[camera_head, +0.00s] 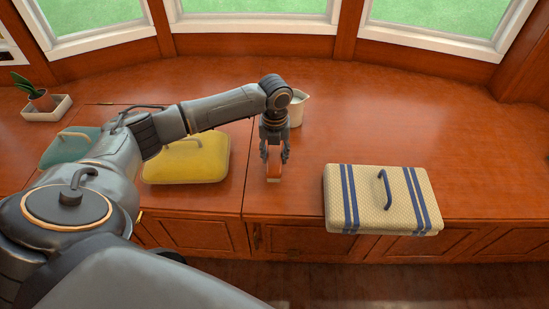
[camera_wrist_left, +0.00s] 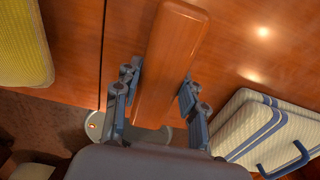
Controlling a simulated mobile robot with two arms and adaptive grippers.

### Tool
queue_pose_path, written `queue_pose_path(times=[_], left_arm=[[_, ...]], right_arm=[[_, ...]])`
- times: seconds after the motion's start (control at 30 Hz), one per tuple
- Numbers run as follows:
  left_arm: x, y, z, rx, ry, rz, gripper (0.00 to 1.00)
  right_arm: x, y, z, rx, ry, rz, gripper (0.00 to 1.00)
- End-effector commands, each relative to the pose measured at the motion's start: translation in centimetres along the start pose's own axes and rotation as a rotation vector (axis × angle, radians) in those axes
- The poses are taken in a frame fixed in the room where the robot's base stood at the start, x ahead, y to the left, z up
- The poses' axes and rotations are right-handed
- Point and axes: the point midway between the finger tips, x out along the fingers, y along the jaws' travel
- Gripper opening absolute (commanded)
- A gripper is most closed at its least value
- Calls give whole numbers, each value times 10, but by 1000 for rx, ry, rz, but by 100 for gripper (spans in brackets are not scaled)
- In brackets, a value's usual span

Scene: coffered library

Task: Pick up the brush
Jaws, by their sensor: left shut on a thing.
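The brush (camera_wrist_left: 174,50) is a long, smooth orange-brown wooden piece in the left wrist view. It also shows in the head view (camera_head: 273,170), near the front edge of the wooden counter. My left gripper (camera_head: 275,158) points down and is shut on the brush. In the left wrist view its fingers (camera_wrist_left: 160,90) press on both sides of it. Whether the brush touches the counter is hard to tell. Its bristles cannot be made out. My right gripper is not in view.
A cream case with blue stripes (camera_head: 404,200) lies right of the brush. A yellow case (camera_head: 205,165) and a teal one (camera_head: 62,148) lie left. A white pitcher (camera_head: 297,108) stands behind the gripper, and a potted plant (camera_head: 40,100) far left. The back right counter is clear.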

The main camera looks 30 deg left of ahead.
Motion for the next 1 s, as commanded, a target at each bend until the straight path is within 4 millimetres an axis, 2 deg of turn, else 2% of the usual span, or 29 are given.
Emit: queue_pose_path(times=[0.03,0.2,0.27,0.4,0.53,0.7,1.0], left_arm=[[-15,9,-3,-2,-3,0,8],[-52,36,-18,-1,-3,1,8],[-64,45,-24,-1,-3,2,8],[-78,79,-43,-3,0,6,8],[-89,99,-55,-2,-1,5,8],[-96,115,-65,-1,0,2,8],[-100,122,-70,-1,0,-1,8]], right_arm=[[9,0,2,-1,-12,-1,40],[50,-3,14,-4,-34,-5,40],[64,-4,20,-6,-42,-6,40],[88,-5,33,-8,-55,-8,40],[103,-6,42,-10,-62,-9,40],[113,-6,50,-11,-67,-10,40],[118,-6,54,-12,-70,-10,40]])
